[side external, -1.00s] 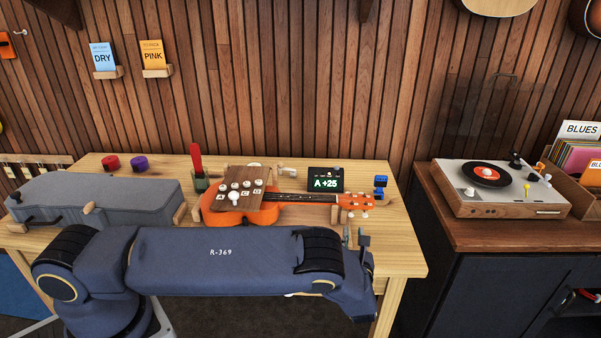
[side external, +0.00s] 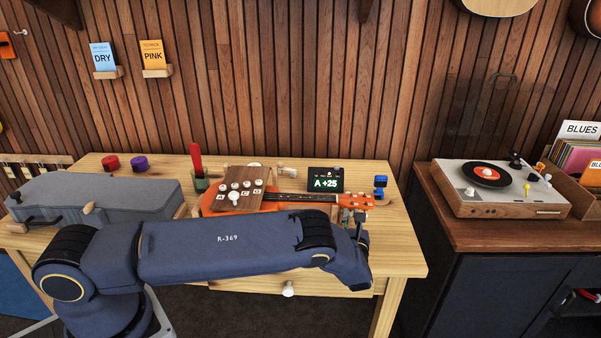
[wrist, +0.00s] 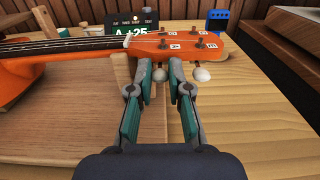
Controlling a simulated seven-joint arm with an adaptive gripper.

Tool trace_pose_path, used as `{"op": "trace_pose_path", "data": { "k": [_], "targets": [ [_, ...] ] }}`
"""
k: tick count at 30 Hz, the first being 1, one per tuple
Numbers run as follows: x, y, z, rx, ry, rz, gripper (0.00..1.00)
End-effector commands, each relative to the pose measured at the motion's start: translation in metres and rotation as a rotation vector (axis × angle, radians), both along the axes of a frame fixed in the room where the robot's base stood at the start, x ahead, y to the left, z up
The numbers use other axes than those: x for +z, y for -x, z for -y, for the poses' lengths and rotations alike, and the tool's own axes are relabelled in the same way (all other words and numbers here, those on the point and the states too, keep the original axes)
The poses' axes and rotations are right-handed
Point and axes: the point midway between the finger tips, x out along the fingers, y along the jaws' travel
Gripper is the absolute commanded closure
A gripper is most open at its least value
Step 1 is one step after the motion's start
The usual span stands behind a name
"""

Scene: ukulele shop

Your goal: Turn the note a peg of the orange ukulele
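The orange ukulele (side external: 270,205) lies on the workbench, its headstock (wrist: 225,48) pointing right. Small lettered labels sit on the headstock; I cannot read them surely. In the wrist view, one pale peg knob (wrist: 158,75) shows between my fingertips and another pale knob (wrist: 201,74) lies just right of my right finger. My gripper (wrist: 160,70) is open at the headstock's near edge, its fingers either side of the first knob with visible gaps. It also shows in the side view (side external: 353,215). The tuner (side external: 325,180) behind the neck reads A +25.
A grey case (side external: 95,200) lies at the left. The bench's right end is mostly clear. A turntable (side external: 500,190) stands on a separate cabinet.

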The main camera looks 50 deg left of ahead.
Motion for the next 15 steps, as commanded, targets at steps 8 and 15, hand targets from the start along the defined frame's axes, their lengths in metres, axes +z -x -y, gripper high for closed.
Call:
{"op": "trace_pose_path", "data": {
  "k": [8, 15],
  "targets": [
    [0.0002, -0.0001, 0.0007, -0.001, 0.001, 0.001, 1.0],
    [-0.0001, -0.0001, 0.0013, -0.002, -0.021, -0.022, 1.0]
  ]
}}
